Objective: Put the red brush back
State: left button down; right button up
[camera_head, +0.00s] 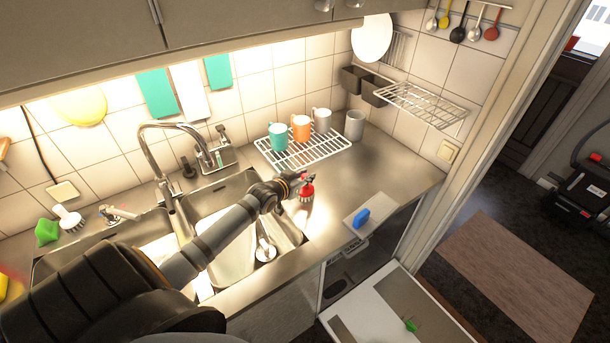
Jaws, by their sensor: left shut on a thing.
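The red brush (307,190) has a red body with pale bristles at its lower end. My left gripper (301,179) is shut on its upper part, at the right edge of the sink. The brush is upright, bristles down, over or on the steel counter; I cannot tell whether it touches. My left arm comes in from the lower left and crosses the sink. My right gripper is not in view.
The sink (290,232) and tap (150,128) lie left. A wire rack (318,153) holds mugs behind the brush. A caddy (212,160) stands behind the sink. A blue sponge (362,217) sits on a light board (372,206) at right. A white brush (68,217) is far left.

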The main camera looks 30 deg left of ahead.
pick_arm(q)
jog(key=shift+f, duration=0.2)
jog(key=c, duration=1.2)
grip_release()
jog(key=shift+o, duration=0.2)
jog(key=shift+s+r, duration=0.25)
jog(key=shift+r, duration=0.05)
jog(key=p+v, duration=0.7)
jog(key=v, duration=0.4)
jog(key=shift+s+r, duration=0.2)
jog(key=shift+s, duration=0.05)
